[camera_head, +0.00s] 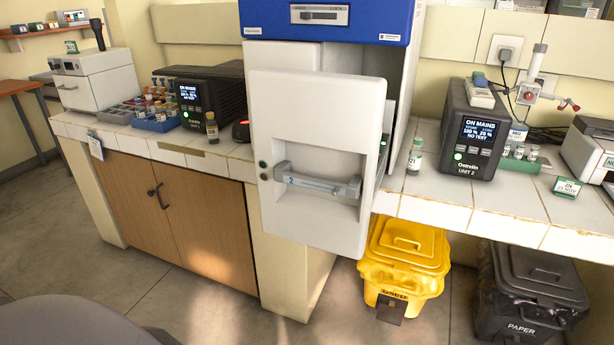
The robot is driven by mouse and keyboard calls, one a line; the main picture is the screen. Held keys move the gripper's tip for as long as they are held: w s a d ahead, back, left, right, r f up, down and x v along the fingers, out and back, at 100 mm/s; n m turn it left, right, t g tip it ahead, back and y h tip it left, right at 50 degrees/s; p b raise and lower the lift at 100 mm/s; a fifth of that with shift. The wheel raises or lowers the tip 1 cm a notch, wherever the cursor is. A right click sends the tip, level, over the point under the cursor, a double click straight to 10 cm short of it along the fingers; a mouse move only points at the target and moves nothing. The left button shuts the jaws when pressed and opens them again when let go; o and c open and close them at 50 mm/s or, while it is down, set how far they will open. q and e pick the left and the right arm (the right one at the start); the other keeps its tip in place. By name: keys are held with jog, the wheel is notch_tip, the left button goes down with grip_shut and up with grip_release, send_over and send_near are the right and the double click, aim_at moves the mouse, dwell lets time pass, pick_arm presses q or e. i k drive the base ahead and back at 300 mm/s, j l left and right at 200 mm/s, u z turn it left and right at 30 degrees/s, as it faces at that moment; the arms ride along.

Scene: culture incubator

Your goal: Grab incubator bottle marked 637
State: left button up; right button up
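The incubator (322,22) is a tall white cabinet with a blue top and a lock slider, at the centre. Its white front panel (318,120), with a grey handle (318,182) marked 2, stands out from the cabinet body; a narrow gap shows at its right side. What is inside is mostly hidden behind this panel. A small bottle with a green-and-white label (415,157) stands on the right counter, close to the panel. A small brown bottle with a yellowish label (212,128) stands on the left counter. I cannot read 637 on any bottle. Neither gripper is in view.
A rack of small bottles (156,122) and a black Unit 1 device (208,98) are on the left counter. A black Unit 2 device (474,135) stands on the right counter. A yellow bin (405,250) and a black paper bin (528,285) stand below. Floor at left is clear.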

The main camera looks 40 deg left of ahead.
aim_at(160, 113)
jog(key=u, duration=0.3)
jog(key=i+j+u, duration=0.15)
jog(key=j+u, duration=0.2)
jog(key=i+j+u, duration=0.2)
jog(key=j+u, duration=0.15)
jog(key=i+j+u, duration=0.35)
jog(key=i+j, duration=0.95)
jog(key=i+j+u, duration=0.1)
jog(key=i+j, duration=0.55)
jog(key=i, duration=0.2)
